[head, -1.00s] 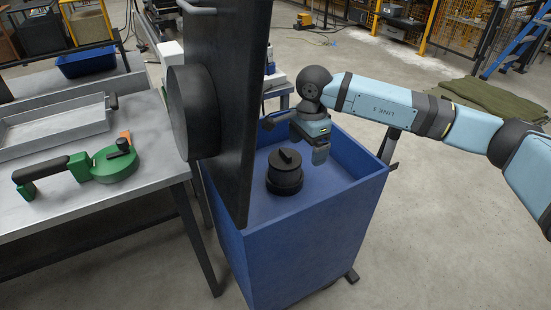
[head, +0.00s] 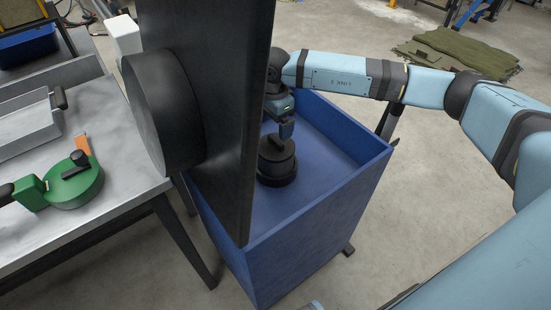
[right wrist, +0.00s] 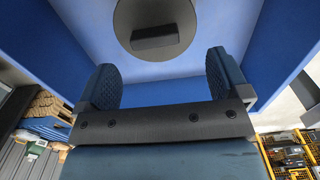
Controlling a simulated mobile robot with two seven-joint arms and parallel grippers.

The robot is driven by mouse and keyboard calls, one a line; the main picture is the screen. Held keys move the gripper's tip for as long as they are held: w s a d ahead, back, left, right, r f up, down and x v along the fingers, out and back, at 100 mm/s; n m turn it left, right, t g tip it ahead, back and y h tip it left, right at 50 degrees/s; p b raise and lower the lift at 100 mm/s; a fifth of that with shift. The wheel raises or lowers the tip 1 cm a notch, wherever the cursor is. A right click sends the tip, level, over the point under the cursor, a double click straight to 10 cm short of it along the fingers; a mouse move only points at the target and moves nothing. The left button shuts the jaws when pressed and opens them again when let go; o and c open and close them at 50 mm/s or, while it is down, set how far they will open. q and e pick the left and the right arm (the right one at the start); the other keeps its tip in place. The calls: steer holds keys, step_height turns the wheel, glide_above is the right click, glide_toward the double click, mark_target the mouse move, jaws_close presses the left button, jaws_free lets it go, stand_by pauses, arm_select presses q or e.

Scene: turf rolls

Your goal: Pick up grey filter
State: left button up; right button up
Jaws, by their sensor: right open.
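The grey filter (head: 277,165) is a dark, round, stepped piece with a raised bar on top. It stands upright on the floor of the blue bin (head: 320,215). My right gripper (head: 286,131) is just above it, pointing down. In the right wrist view the gripper (right wrist: 163,78) is open and empty, and its two fingers are wide apart. There the filter (right wrist: 158,15) with its bar lies beyond the fingertips, roughly centred between them and cut by the top edge. The gap between fingers and filter is hard to judge. My left gripper is not in view.
A tall dark panel (head: 222,100) with a thick black disc (head: 165,115) stands at the bin's left side, close to my right gripper. The grey table (head: 110,170) at left holds a green tool (head: 75,185) and a metal tray (head: 30,120). The bin's right part is clear.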

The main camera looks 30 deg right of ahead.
mark_target(276, 139)
steer(key=shift+s+d+f+b, duration=0.1)
steer(key=shift+s+f+b, duration=0.1)
steer(key=shift+f, duration=1.35)
steer(key=shift+s+f+b, duration=0.1)
steer(key=shift+s+f, duration=0.05)
steer(key=shift+f, duration=1.35)
steer(key=c, duration=1.5)
steer(key=shift+r, duration=0.1)
